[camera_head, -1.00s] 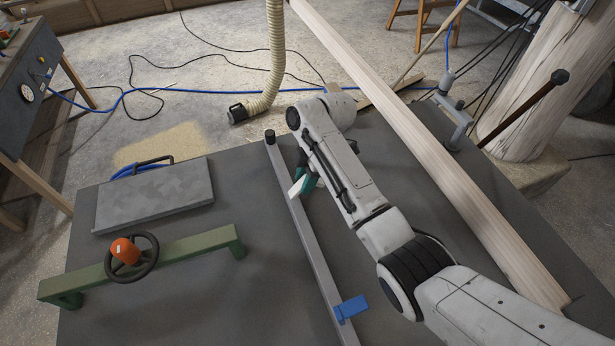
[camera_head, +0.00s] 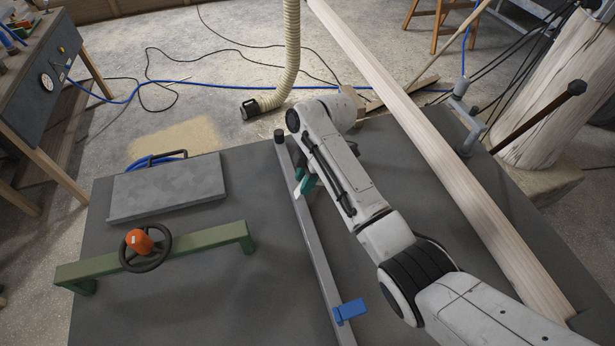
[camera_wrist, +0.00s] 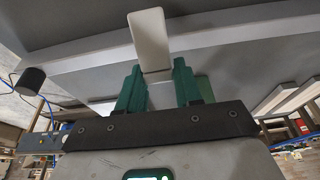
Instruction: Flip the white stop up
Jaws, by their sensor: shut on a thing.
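The white stop (camera_head: 299,174) is a small pale flap on the long grey rail (camera_head: 319,262). In the head view only a small part of it shows beside my gripper (camera_head: 307,184), at the rail's far half. In the wrist view the stop (camera_wrist: 149,38) is a rounded white plate crossing the rail (camera_wrist: 215,37), its lower end between the green fingers of my gripper (camera_wrist: 158,72). The gripper is shut on the stop. My arm hides part of the gripper in the head view.
A blue stop (camera_head: 350,311) sits on the rail's near part, and a black cap (camera_head: 279,136) at its far end. A grey plate (camera_head: 167,189) and a green bar with a handwheel (camera_head: 145,248) are left. A long wooden beam (camera_head: 420,145) lies right.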

